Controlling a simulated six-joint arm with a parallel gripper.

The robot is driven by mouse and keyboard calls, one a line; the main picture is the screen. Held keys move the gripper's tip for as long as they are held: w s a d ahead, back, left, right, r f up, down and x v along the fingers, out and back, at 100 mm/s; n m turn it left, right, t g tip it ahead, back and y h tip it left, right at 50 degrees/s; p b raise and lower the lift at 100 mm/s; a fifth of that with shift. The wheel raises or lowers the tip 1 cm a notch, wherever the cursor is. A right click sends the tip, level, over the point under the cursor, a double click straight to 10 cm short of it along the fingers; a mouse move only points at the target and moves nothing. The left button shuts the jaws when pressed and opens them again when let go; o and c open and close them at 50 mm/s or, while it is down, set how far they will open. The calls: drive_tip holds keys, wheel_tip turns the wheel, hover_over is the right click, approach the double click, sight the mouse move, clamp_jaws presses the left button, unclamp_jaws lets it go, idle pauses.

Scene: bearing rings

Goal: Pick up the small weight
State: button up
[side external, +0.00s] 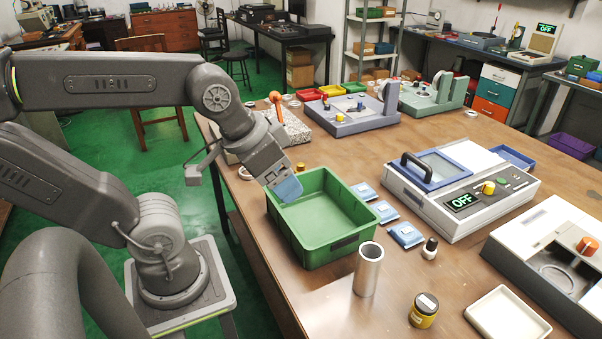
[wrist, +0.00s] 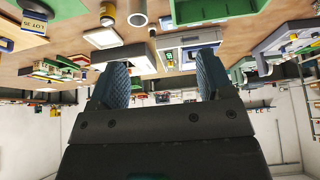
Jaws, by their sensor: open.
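I cannot pick out the small weight with certainty in either view.
A metal tube (side external: 369,269), a yellow jar (side external: 424,310), a small dark bottle (side external: 430,248) and blue packets (side external: 406,235) stand right of the bin. A white tray (side external: 507,315) lies at the front. A lidded machine (side external: 460,190) and a grey machine (side external: 552,258) fill the right.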

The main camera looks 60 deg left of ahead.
drive_tip(key=w+a+m+g+y, duration=0.2)
drive_tip(key=w+a+m, duration=0.5)
drive_tip(key=w, duration=0.4)
drive_tip(key=m+g+y, duration=0.2)
drive_tip(key=m+g, duration=0.1)
drive_tip(key=m, duration=0.9)
approach(301, 164)
drive_tip(key=x, duration=0.6)
drive_tip(key=shift+d+f, duration=0.15)
drive_tip(key=shift+f, duration=0.05)
drive_tip(key=shift+x, duration=3.1)
drive_tip(key=shift+r, duration=0.1)
drive_tip(key=c, duration=1.2)
drive_tip(key=shift+y, duration=0.3)
drive_tip(key=shift+c, duration=0.3)
drive_tip(key=shift+r, duration=0.1)
